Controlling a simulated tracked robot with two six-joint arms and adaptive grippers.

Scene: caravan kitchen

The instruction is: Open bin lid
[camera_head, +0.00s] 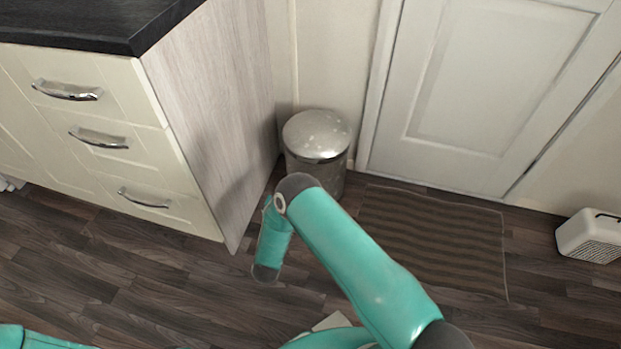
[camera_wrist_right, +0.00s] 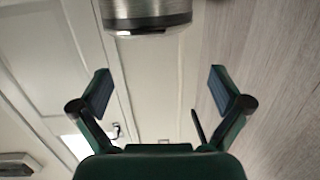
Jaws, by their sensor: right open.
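A round metal bin (camera_head: 318,165) stands on the floor in the corner between the cabinet's side and the door frame. Its shiny, slightly domed lid (camera_head: 316,133) is closed. In the right wrist view part of the bin (camera_wrist_right: 147,10) shows at the top edge, with a dark band and a glossy rim. My right gripper (camera_wrist_right: 162,90) is open and empty, its two fingers apart, with a gap between them and the bin. In the head view my right arm crosses in front of the bin's lower part, and the gripper is not clearly seen. My left gripper is out of view.
A cabinet (camera_head: 100,125) with drawers and a dark worktop (camera_head: 90,22) stands left of the bin. A white door (camera_head: 480,90) is to the right, with a striped mat (camera_head: 440,240) before it. A small heater-like box (camera_head: 590,236) sits at the far right.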

